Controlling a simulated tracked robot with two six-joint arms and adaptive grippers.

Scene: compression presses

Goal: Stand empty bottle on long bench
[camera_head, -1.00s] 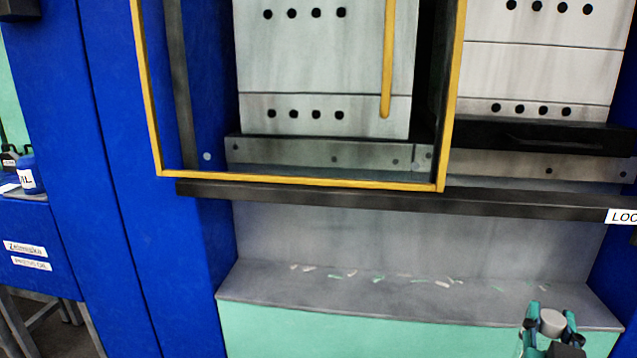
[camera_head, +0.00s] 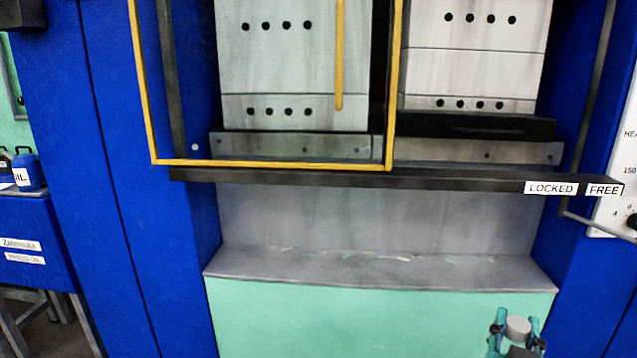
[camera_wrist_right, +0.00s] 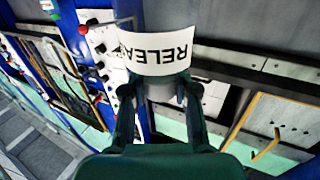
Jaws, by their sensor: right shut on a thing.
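My right gripper (camera_head: 516,318) is low at the right in the head view, shut around a pale grey round-topped bottle (camera_head: 518,327). In the right wrist view the gripper (camera_wrist_right: 161,92) has a finger on each side of the bottle (camera_wrist_right: 160,58). Its white label shows upside down and reads "RELEA", the rest cut off. The bottle is clear of any surface in view. I cannot tell whether it is empty. No long bench can be made out for certain. My left gripper is not in view.
A press with a yellow-framed guard (camera_head: 275,162) stands ahead. Below it is a grey ledge (camera_head: 380,272) with scraps. A black bar (camera_head: 350,178) carries "LOCKED" and "FREE" tags. At left a blue cabinet (camera_head: 35,235) bears a blue container (camera_head: 28,172).

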